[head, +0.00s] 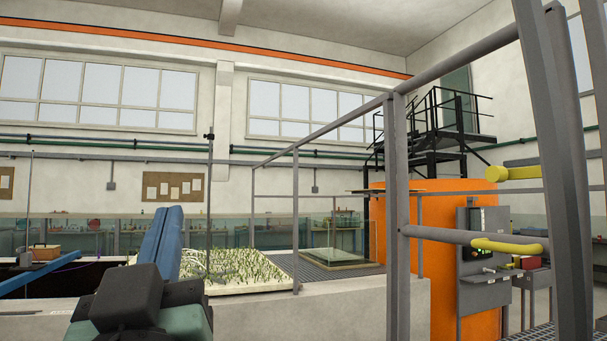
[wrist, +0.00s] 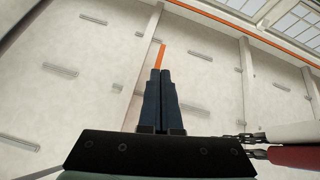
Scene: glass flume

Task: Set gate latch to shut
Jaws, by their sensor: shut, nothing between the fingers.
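A yellow lever-like handle (head: 505,246), which looks like the gate latch, sits at the end of a grey rail at the right of the head view. A second yellow piece (head: 510,173) is above it, by a higher grey rail. I cannot tell whether the latch is set open or shut. My gripper (head: 170,212) is at the lower left of the head view, well apart from the yellow handle. Its blue fingers are together and empty, pointing up and away. In the wrist view the closed fingers (wrist: 160,73) are seen against wall and ceiling; no latch shows there.
Grey posts (head: 398,220) and railings stand between the middle and the right. A low concrete wall (head: 300,315) runs across the front. An orange cylinder (head: 377,235) and a grey control box (head: 484,245) stand behind. White and red bars (wrist: 290,132) show at the wrist view's right.

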